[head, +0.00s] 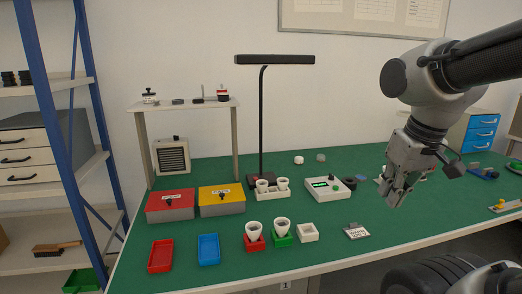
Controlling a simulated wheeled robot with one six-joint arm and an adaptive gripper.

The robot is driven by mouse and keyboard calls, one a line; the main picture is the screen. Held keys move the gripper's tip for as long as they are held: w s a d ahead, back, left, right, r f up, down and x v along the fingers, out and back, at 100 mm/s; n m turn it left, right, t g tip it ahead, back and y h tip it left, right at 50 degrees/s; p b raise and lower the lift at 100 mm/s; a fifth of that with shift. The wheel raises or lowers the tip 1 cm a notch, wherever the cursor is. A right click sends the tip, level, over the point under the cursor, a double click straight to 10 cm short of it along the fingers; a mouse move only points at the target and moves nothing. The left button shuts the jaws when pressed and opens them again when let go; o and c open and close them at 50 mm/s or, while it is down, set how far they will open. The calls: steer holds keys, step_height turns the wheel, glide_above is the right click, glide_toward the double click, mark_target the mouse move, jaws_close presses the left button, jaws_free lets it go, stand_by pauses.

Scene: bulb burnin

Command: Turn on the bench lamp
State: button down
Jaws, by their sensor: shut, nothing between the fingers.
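The bench lamp (263,112) stands at the back of the green workbench. It has a black upright post and a long dark horizontal head (274,59) that shows no glow. Its dark base (254,183) is partly hidden by a white holder with bulbs; a small reddish spot shows on the base, too small to make out. My gripper (396,194) is shut and empty, pointing down above the right part of the bench, well to the right of the lamp.
Red (170,204) and yellow (222,201) boxes with black knobs stand left of the lamp. Bulbs sit in a white holder (273,194) and in red and green stands in front. A shelf (183,105) rises behind.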

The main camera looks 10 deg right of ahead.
steer(key=w+a+f+n, duration=0.1)
steer(key=w+a+f, duration=0.4)
steer(key=w, duration=0.9)
steer(key=w+a+f+h, duration=0.1)
steer(key=w+a+f, duration=0.35)
steer(key=w, duration=1.05)
steer(key=w+a+f+n, duration=0.1)
steer(key=w+a+f, duration=0.45)
steer(key=w, duration=0.85)
steer(key=w+a+r+m+t+y, duration=0.1)
steer(key=w+a+r+t, duration=0.2)
steer(key=w, duration=0.8)
steer(key=shift+w+a+r+m+t, duration=0.2)
steer(key=shift+r+m+t, duration=0.2)
steer(key=shift+r, duration=0.5)
glide_above(256, 178)
step_height(256, 178, down, 8)
steer(key=shift+s, duration=0.1)
step_height(256, 178, down, 3)
steer(key=shift+s+d+f, duration=0.1)
steer(key=shift+s+f, duration=0.05)
steer(key=shift+f, duration=0.4)
